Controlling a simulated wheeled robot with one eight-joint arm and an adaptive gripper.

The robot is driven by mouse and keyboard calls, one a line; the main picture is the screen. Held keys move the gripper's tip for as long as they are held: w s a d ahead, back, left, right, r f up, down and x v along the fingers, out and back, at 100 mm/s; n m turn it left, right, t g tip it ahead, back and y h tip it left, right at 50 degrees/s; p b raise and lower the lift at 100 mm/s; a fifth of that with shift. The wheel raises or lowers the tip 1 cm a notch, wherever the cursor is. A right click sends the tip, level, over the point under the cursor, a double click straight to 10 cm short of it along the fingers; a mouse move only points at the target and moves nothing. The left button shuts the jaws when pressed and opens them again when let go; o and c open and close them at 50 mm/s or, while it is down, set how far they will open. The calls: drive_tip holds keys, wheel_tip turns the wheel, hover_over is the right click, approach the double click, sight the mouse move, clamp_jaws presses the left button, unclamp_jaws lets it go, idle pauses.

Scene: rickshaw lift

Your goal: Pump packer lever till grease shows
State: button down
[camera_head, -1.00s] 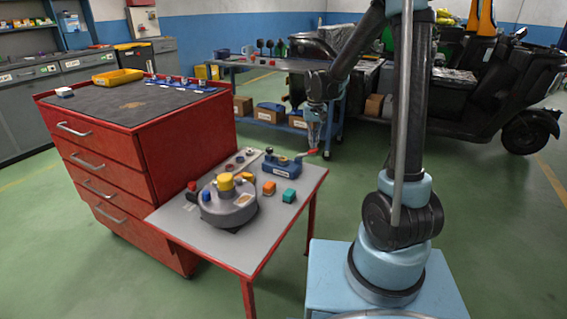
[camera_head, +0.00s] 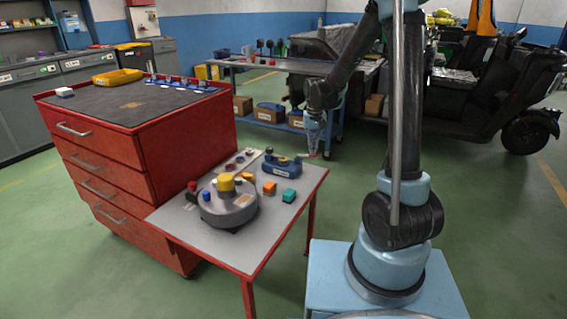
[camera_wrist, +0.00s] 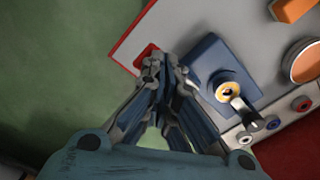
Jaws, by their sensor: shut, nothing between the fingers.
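The packer is a blue unit (camera_head: 282,166) at the far right part of the small grey-topped table. Its lever points right to a red tip (camera_head: 313,155) near the table edge. The packer's blue body (camera_wrist: 212,62) also shows in the wrist view, with a round yellow-ringed opening (camera_wrist: 228,89) and a grey metal piece beside it. My gripper (camera_head: 315,154) is shut and empty, its fingertips down at the red lever tip. In the wrist view the red tip (camera_wrist: 147,54) lies just beyond the fingers; I cannot tell whether they touch. I cannot make out any grease for certain.
The grey-topped table (camera_head: 262,232) also holds a round grey housing (camera_head: 229,205) with a yellow cap, an orange block (camera_head: 269,188) and a teal block (camera_head: 289,196). A red drawer cabinet (camera_head: 165,150) stands left.

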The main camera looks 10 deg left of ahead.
drive_tip(key=shift+f, duration=0.6)
wheel_tip(320, 180, up, 8)
drive_tip(key=shift+r, duration=0.25)
idle(0.5)
idle(0.5)
